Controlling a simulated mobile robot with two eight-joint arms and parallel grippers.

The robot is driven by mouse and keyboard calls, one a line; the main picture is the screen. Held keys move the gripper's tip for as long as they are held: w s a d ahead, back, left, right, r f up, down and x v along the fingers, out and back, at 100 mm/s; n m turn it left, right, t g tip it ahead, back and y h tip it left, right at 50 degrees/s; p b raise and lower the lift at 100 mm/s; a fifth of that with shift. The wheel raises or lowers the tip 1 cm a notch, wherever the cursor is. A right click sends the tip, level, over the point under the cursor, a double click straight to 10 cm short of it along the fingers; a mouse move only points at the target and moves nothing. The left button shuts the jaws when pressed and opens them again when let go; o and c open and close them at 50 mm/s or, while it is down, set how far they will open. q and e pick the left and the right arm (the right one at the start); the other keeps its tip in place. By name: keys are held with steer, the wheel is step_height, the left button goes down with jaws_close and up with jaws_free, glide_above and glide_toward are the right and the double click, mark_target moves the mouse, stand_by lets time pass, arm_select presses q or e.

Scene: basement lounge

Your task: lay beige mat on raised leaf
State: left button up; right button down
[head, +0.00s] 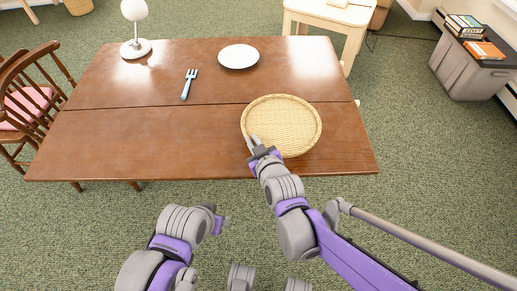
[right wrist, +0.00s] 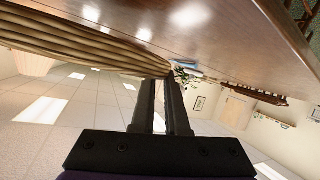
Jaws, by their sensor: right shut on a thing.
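The beige mat (head: 286,122) is round and woven with a raised-looking rim. It is over the right part of the wooden table's near leaf (head: 150,145), with its far edge across the seam. My right gripper (head: 259,146) is shut on the mat's left front edge. In the right wrist view the mat (right wrist: 85,40) shows edge-on at the fingertips (right wrist: 164,85), close to the table surface (right wrist: 215,30); I cannot tell if it touches all along. My left gripper (head: 222,222) is in front of the table's near edge, empty-looking, its jaws too small to judge.
A white plate (head: 238,56) and a blue fork (head: 188,84) lie on the far part of the table. A white lamp (head: 135,28) stands at the back left. A wooden chair (head: 35,95) is at the left. The near leaf's left half is clear.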

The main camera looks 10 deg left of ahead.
steer(key=shift+f+b, duration=0.65)
steer(key=shift+f, duration=1.65)
steer(key=shift+f, duration=0.15)
steer(key=c, duration=0.9)
jaws_free()
steer(key=shift+s+d+r, duration=0.1)
steer(key=shift+s+r, duration=0.05)
steer(key=shift+r, duration=0.15)
steer(key=p+v, duration=0.2)
steer(key=v, duration=0.9)
steer(key=shift+s+d, duration=0.15)
steer(key=shift+s, duration=0.1)
